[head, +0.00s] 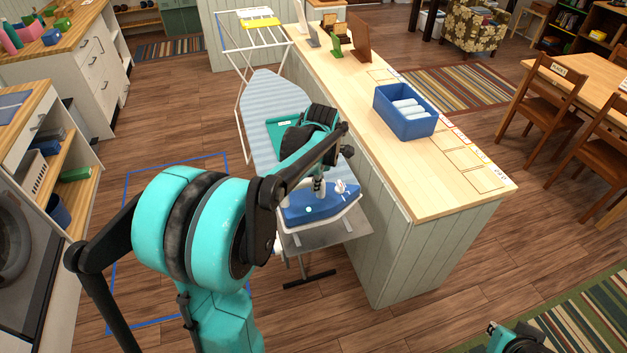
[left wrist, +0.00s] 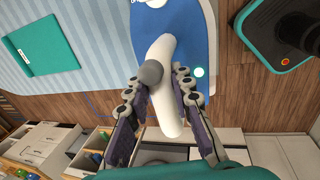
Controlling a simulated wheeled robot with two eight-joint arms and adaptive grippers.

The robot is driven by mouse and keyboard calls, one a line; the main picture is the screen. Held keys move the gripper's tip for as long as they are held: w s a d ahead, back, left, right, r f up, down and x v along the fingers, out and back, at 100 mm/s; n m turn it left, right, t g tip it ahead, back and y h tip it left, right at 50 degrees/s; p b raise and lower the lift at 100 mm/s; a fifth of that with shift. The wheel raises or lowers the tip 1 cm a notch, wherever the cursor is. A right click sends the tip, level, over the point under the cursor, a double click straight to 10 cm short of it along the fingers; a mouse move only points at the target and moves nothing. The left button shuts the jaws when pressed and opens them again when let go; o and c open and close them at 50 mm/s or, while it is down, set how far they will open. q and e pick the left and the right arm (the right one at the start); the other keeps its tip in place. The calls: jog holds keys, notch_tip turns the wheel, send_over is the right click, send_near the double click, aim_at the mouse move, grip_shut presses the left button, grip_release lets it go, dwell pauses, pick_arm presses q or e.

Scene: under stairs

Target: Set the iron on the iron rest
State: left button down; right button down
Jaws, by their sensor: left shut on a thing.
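The blue iron (head: 322,208) with a white handle is at the near end of the ironing board. The grey iron rest (head: 352,232) sticks out from that end, under and in front of the iron. Whether the iron touches the rest or hovers just above it I cannot tell. My left gripper (head: 318,186) is over the iron, shut on its white handle. In the left wrist view, the handle (left wrist: 165,108) lies between the fingers of my left gripper (left wrist: 160,88), with the blue iron body (left wrist: 198,45) beyond.
The striped ironing board (head: 265,95) carries a teal folded cloth (left wrist: 45,45). The wooden counter (head: 440,185) stands close on the right, bearing a blue bin (head: 405,120) of white rolls. Cabinets (head: 95,75) stand left, with open floor between.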

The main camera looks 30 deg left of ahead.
aim_at(314, 198)
pick_arm(q)
jog(key=shift+w, duration=0.1)
jog(key=shift+f, duration=0.2)
jog(key=shift+s+d+b+x, duration=0.25)
jog(key=shift+b+x, duration=0.75)
jog(key=shift+x, duration=0.3)
jog(key=shift+s+d+b+x, duration=0.1)
jog(key=shift+d+b+x, duration=0.1)
jog(key=shift+b+x, duration=0.95)
jog(key=shift+s+d+b+x, duration=0.25)
jog(key=shift+b+x, duration=0.55)
jog(key=shift+x, duration=0.65)
jog(key=shift+f, duration=0.5)
jog(key=c, duration=1.3)
grip_release()
jog(key=shift+o, duration=0.2)
